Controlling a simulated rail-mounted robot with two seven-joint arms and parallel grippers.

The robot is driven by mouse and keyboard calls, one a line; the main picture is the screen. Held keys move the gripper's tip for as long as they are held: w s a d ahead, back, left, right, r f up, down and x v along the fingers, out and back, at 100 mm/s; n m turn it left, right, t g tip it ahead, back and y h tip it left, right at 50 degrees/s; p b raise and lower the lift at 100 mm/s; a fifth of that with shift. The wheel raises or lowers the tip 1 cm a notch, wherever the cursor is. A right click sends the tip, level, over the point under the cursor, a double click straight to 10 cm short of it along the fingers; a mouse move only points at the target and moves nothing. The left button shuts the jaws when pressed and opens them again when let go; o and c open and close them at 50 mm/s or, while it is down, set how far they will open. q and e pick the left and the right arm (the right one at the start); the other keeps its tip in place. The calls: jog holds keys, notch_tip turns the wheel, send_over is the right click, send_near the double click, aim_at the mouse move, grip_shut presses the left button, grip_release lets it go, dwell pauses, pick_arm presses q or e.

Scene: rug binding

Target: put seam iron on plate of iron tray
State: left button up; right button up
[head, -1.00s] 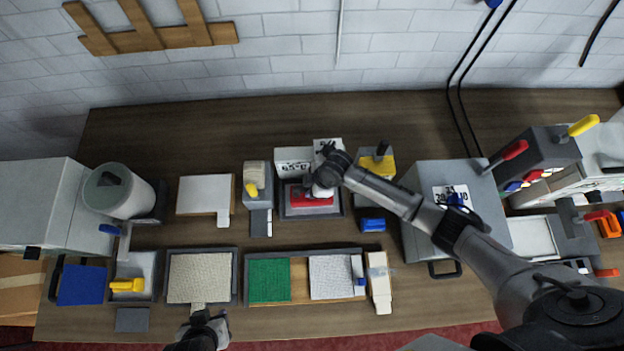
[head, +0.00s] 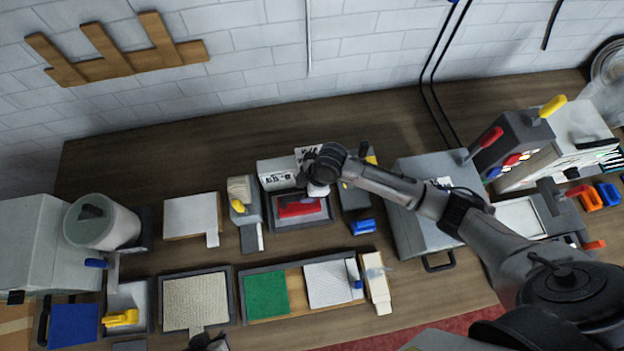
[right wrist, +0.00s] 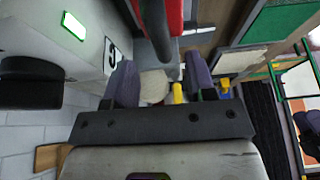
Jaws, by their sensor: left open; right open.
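The seam iron appears to be the red piece (head: 298,206) in the grey iron tray (head: 303,226) at the middle of the bench. It seems to lie on the tray's plate, which is mostly hidden. My right gripper (head: 317,190) is just above and beside it, partly covering it. In the right wrist view a red body (right wrist: 175,16) with a dark bar (right wrist: 154,28) shows at the top, beyond the open fingers of my right gripper (right wrist: 160,82). No grip on it shows. My left gripper (head: 207,343) is open at the bottom edge, mostly cut off.
White numbered blocks (head: 278,172) stand behind the tray. A grey stand with a yellow piece (head: 241,208) is to its left. A blue block (head: 362,227) and a large grey box (head: 420,205) are to its right. Trays with beige (head: 196,302) and green (head: 266,296) mats lie in front.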

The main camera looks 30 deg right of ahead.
jog(key=shift+v, duration=2.85)
jog(key=s+a+f+m+t, duration=0.1)
jog(key=s+a+m, duration=0.3)
jog(key=s, duration=0.5)
jog(key=s+d+r+m+h, duration=0.1)
jog(key=s+d+m+h, duration=0.1)
jog(key=s+d+m, duration=0.2)
jog(key=s+d+m+t+h, duration=0.1)
jog(key=s+d+m, duration=0.3)
jog(key=s, duration=0.5)
jog(key=shift+s+r+h, duration=0.3)
jog(key=shift+r+h, duration=0.05)
jog(key=shift+h, duration=0.15)
